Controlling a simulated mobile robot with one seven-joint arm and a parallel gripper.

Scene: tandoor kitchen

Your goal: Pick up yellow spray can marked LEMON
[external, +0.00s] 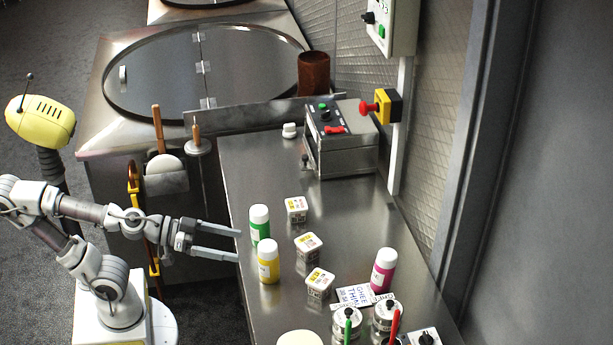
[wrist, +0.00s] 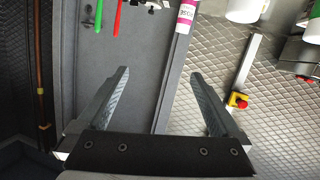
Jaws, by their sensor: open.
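The yellow spray can (external: 268,268) with a white cap stands upright near the left edge of the steel counter (external: 342,228) in the external view. Its lettering is too small to read. My gripper (external: 239,246) is to the left of the can, level with the counter's left edge, with its two fingers spread and pointing toward the can. Nothing is between the fingers. In the wrist view my gripper (wrist: 160,71) also shows open and empty, and I cannot make out the yellow can there.
A green can (external: 260,226) stands just behind the yellow one. Several small square tubs (external: 309,246) stand to the right, then a pink can (external: 383,270). Jars with green and red handles (external: 346,322) are at the front. A control box (external: 345,150) sits at the back.

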